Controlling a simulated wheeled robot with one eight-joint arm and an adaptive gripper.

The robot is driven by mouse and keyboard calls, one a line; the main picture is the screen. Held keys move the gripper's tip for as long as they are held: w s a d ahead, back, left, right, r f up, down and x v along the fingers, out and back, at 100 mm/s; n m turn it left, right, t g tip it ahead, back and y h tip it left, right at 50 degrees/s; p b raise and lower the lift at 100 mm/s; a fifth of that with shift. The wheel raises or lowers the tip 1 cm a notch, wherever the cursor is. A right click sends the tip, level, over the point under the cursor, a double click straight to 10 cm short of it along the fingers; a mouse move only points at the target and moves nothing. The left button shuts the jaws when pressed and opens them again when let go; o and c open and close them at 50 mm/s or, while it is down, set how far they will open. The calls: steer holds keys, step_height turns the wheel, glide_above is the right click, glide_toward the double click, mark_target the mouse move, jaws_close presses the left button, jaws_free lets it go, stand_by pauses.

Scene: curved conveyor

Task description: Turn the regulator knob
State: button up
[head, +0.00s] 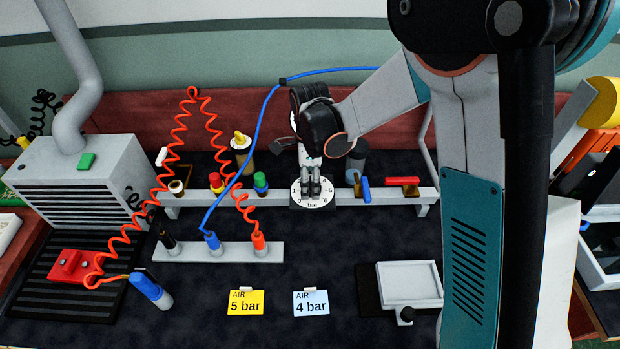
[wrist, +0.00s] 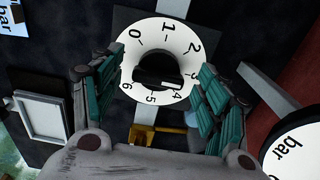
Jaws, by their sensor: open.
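The regulator knob (wrist: 155,73) is a black bar handle at the centre of a round white scale (wrist: 138,50) numbered 0 to 6. Its end with a light mark lies near the 4. My gripper (wrist: 157,90) is open, with one finger on each side of the scale and the knob between them. Contact with the knob cannot be told. In the head view my gripper (head: 313,187) points down at a round white dial (head: 312,203) marked "bar", hiding its middle. A second white dial (wrist: 299,140) marked "bar" is partly visible at the right in the wrist view.
A yellow "5 bar" card (head: 246,302) and a pale blue "4 bar" card (head: 311,304) lie in front. A blue lever (head: 366,189) and red handle (head: 402,181) sit right of the dial. Blue (head: 262,118) and red coiled (head: 178,135) hoses rise at left.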

mark_target(310, 182)
step_height(310, 182, up, 12)
stand_by(0.6)
